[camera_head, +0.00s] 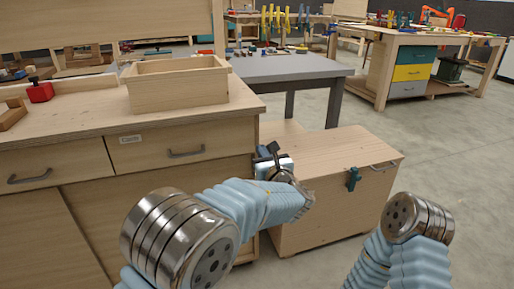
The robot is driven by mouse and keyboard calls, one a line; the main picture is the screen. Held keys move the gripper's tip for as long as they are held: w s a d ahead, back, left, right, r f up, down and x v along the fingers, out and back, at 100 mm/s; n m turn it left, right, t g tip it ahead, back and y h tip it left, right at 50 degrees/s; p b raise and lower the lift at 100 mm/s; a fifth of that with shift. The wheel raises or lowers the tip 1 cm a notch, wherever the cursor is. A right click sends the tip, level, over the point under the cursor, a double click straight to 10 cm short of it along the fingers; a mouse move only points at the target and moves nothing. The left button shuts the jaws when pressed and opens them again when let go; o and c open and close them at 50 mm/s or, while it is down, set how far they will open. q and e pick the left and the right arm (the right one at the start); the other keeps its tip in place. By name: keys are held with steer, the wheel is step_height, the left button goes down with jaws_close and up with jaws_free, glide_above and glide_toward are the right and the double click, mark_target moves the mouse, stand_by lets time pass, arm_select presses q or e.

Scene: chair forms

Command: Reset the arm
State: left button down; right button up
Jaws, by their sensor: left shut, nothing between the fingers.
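My left arm comes in from the lower left, with a large metal joint and light blue ribbed links. Its gripper (268,151) is dark and small, in front of the right end of the wooden workbench (200,126), close to the wooden chest. It is shut with nothing seen in it. The arm partly hides the gripper. My right arm (410,235) shows only a metal joint and blue links at the lower right. Its gripper is out of view.
A wooden chest (335,205) with a teal latch (353,179) stands beside the workbench. On the bench are an open wooden box (178,88) and a red clamp (40,92). A grey table (285,68) stands behind. Concrete floor (460,150) is clear at the right.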

arm_select(q)
steer(key=v, duration=0.4)
steer(key=s+a+f+n+g, duration=0.3)
steer(key=a+f+g, duration=0.1)
steer(key=f, duration=0.6)
steer(key=s+a+f+n+g+h, duration=0.1)
steer(key=s+a+f+n+g, duration=0.2)
steer(key=f, duration=0.7)
steer(key=s+a+f+n+g, duration=0.25)
steer(key=a+f+g, duration=0.25)
steer(key=f, duration=0.5)
steer(key=s+a+f+n+g+h, duration=0.1)
steer(key=s+f+n+g+h, duration=0.1)
steer(key=s+f+n+h, duration=0.2)
steer(key=s+a+f+n+g+h, duration=0.2)
steer(key=s+f+n+h, duration=0.2)
steer(key=s+f+n, duration=0.7)
steer(key=s+n, duration=0.7)
steer(key=n, duration=0.4)
steer(key=shift+s+a+f+g, duration=0.2)
steer(key=shift+s+f+g, duration=0.1)
steer(key=shift+g, duration=0.1)
